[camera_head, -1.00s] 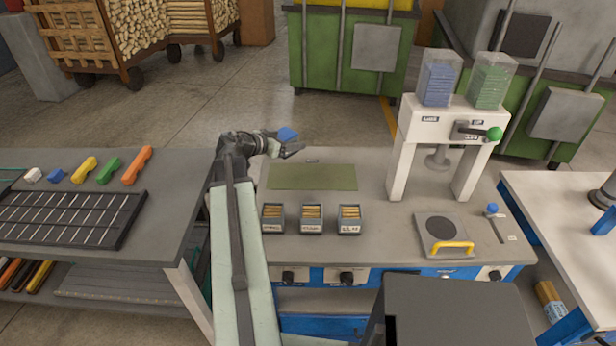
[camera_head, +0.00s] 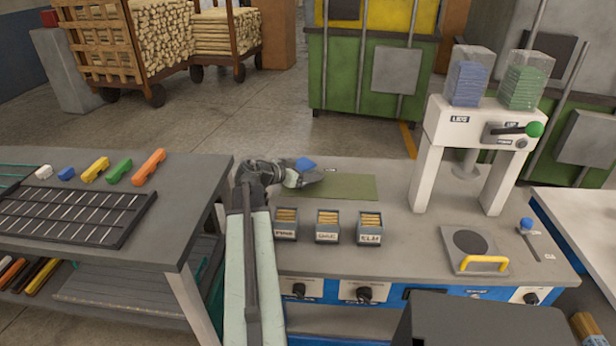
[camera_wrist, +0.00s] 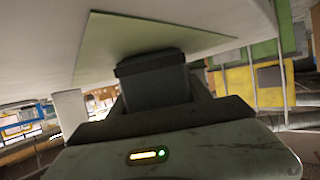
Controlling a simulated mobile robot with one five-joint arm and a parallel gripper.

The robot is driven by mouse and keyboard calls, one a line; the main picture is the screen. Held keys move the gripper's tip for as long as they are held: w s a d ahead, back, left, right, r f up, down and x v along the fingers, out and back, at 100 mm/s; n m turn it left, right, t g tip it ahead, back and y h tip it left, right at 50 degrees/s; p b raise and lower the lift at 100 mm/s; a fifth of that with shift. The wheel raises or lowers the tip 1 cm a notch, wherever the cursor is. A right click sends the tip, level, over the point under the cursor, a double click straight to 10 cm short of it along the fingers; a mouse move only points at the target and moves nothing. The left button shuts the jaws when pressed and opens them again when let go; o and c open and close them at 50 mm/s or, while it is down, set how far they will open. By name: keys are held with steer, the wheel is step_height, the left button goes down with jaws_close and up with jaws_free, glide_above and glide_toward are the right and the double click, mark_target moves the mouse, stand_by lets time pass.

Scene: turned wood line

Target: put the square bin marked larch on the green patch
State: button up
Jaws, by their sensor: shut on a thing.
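My gripper (camera_head: 312,177) is at the left end of the green patch (camera_head: 350,187), above the bench. In the wrist view, which appears upside down, a dark box-shaped thing (camera_wrist: 155,84) sits between the dark jaws, with the green patch (camera_wrist: 130,38) beyond it. I cannot read any mark on it or tell whether it is a bin. A blue piece (camera_head: 306,163) shows at my gripper in the head view. Three square bins of wooden pieces stand before the patch: the left one (camera_head: 286,234) seems marked pine, the middle one (camera_head: 327,236) oak, the right one (camera_head: 369,239) elm.
A white press (camera_head: 475,130) stands right of the patch. A plate with a yellow handle (camera_head: 482,264) and a blue-knobbed lever (camera_head: 526,224) are at the front right. A slotted black rack (camera_head: 75,218) lies on the left table. The visible patch is bare.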

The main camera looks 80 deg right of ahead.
steer(key=shift+f, duration=0.1)
steer(key=o, duration=1.5)
steer(key=p+v, duration=0.4)
steer(key=v, duration=0.8)
steer(key=shift+p, duration=0.3)
steer(key=shift+r, duration=0.3)
